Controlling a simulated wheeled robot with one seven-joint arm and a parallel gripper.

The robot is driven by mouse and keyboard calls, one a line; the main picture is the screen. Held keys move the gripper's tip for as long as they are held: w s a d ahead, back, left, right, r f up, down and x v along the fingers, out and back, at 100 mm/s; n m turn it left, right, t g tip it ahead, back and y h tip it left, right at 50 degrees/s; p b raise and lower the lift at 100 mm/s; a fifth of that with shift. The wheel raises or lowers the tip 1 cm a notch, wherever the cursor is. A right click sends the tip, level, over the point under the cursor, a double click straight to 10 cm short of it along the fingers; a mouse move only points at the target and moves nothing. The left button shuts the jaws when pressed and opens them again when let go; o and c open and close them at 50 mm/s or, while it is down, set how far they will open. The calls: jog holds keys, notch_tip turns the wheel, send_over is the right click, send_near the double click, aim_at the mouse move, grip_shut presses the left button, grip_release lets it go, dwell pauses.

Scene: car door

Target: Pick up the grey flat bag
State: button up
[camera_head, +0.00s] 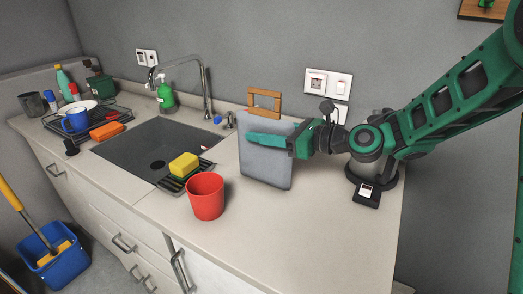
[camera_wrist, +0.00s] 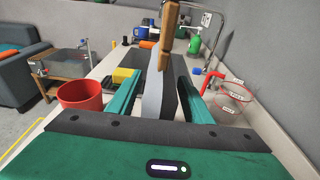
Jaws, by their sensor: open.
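The grey flat bag (camera_head: 265,170) stands upright on the counter, with a wooden handle on top. In the wrist view the bag (camera_wrist: 157,98) is seen edge-on, its handle rising in the middle. My gripper (camera_head: 252,139) reaches in from the right at the bag's upper part. One teal finger lies across its front face; the other is hidden behind it. In the wrist view my open gripper (camera_wrist: 159,76) has one finger on each side of the bag, with gaps visible. The bag's lower edge is hidden in the wrist view.
A red cup (camera_head: 206,196) stands left of the bag in front. A yellow sponge (camera_head: 184,165) lies on a dark rack by the sink (camera_head: 150,150). A faucet (camera_head: 206,85) is behind. The counter (camera_head: 300,235) is clear in front right. The grey wall is close behind.

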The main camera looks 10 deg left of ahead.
grip_shut()
jog(key=shift+r, duration=0.15)
